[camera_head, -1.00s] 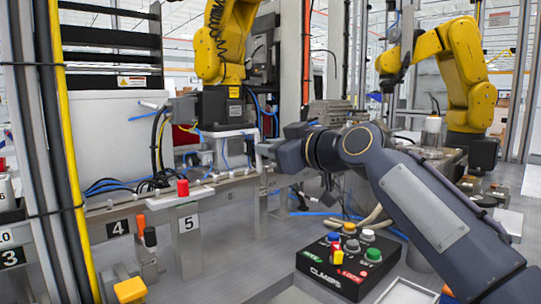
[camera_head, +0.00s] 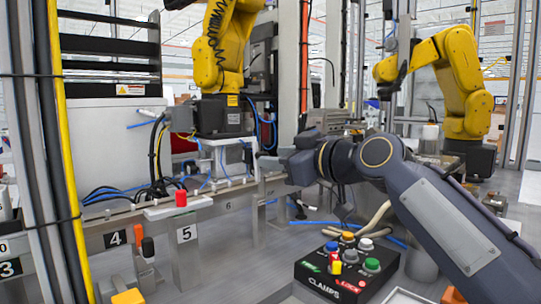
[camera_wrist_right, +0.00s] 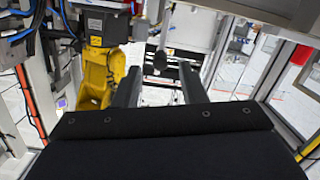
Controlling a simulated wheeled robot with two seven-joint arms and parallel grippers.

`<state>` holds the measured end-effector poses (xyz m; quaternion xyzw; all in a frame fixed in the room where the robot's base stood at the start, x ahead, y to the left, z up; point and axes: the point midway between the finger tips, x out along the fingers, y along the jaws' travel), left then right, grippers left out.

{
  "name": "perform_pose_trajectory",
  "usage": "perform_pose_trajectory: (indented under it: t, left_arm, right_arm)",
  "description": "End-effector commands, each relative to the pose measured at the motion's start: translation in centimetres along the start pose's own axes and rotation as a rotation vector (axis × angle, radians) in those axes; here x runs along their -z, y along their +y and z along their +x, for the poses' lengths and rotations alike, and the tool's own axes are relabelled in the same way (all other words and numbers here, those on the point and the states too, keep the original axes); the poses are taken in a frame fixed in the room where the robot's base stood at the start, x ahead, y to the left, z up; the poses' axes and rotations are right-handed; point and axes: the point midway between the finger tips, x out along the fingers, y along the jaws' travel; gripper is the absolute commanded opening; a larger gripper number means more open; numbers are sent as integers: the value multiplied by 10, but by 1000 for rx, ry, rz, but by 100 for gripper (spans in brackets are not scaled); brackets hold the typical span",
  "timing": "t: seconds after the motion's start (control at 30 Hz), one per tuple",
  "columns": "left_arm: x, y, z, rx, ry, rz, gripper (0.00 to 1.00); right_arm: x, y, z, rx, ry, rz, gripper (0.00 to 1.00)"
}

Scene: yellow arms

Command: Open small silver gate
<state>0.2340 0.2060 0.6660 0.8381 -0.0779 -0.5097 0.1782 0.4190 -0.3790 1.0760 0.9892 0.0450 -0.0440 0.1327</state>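My right gripper (camera_head: 268,166) reaches in from the right in the head view, just above the metal rail near the middle. Its fingers are hard to make out there. In the right wrist view, my right gripper (camera_wrist_right: 160,84) shows two dark fingers standing apart, so it is open. My left gripper is not in view.
A black control box with coloured buttons (camera_head: 318,282) stands below my right forearm. Yellow robot arms stand at the back left (camera_head: 222,62) and back right (camera_head: 463,85). A numbered metal rail (camera_head: 218,213) crosses the left. Yellow and grey upright pipes (camera_head: 62,150) stand far left.

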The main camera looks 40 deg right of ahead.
Motion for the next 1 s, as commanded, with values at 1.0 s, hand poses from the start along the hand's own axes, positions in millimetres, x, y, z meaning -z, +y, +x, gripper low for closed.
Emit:
perform_pose_trajectory:
  t: [1.0]
  left_arm:
    - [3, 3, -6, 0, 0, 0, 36]
  right_arm:
    - [0, 0, -48, 0, 1, 0, 38]
